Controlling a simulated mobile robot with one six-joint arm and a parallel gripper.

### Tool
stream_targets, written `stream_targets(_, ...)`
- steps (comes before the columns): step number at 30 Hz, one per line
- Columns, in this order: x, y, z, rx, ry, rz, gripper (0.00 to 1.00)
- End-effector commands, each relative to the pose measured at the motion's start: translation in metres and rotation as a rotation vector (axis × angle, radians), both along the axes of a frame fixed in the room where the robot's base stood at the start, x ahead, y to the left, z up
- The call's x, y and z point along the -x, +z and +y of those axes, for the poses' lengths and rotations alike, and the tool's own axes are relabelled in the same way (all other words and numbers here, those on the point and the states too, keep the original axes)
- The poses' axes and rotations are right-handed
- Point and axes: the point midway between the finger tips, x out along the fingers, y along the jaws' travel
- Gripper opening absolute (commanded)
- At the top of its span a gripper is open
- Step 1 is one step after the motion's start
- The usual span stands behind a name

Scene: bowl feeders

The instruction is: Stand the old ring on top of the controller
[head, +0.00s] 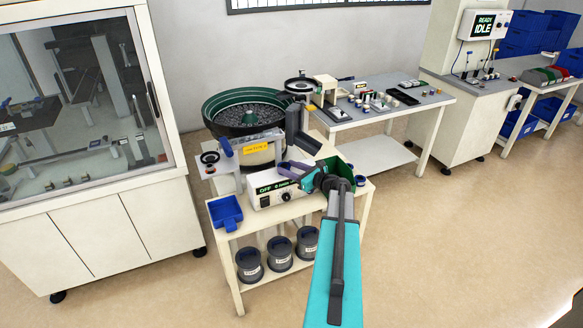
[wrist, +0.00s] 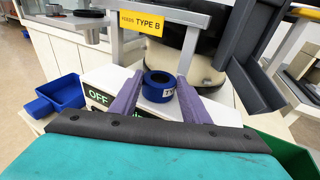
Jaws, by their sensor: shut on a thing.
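The old ring (wrist: 158,96) is a short blue ring with a dark middle and a white label, partly readable as "TY". In the wrist view it sits upright between the two purple fingers of my gripper (wrist: 158,92), which is shut on it. The controller (head: 272,193) is a white box with an "OFF" display and a dark knob. Its white top (wrist: 108,76) shows behind and left of the ring. In the head view my gripper (head: 289,171) is over the controller's top. I cannot tell whether the ring touches the top.
A bowl feeder (head: 243,116) stands behind the controller, with a yellow "TYPE B" sign (wrist: 146,23). A blue bin (head: 225,212) is at the left and a green bin (head: 336,168) at the right. Another small ring (head: 360,181) lies near the right edge. Several dark tubs fill the lower shelf.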

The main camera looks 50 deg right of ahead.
Motion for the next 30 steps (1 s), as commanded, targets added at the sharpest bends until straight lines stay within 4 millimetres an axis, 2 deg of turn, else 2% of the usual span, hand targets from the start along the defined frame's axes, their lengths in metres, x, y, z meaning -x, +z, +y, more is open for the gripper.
stream_targets(8, 0.000, -0.003, 0.000, 0.000, 0.000, 0.000, 0.18)
stream_targets(9, 0.000, -0.002, 0.000, 0.000, 0.000, 0.000, 0.49)
stream_targets(11, 0.000, -0.002, 0.000, 0.000, 0.000, 0.000, 0.59)
stream_targets(12, 0.000, -0.002, 0.000, 0.000, 0.000, 0.000, 0.61)
stream_targets(27, 0.000, 0.002, -0.001, 0.000, -0.001, 0.000, 0.61)
stream_targets(30, 0.011, 0.001, 0.000, 0.000, -0.002, 0.000, 0.61)
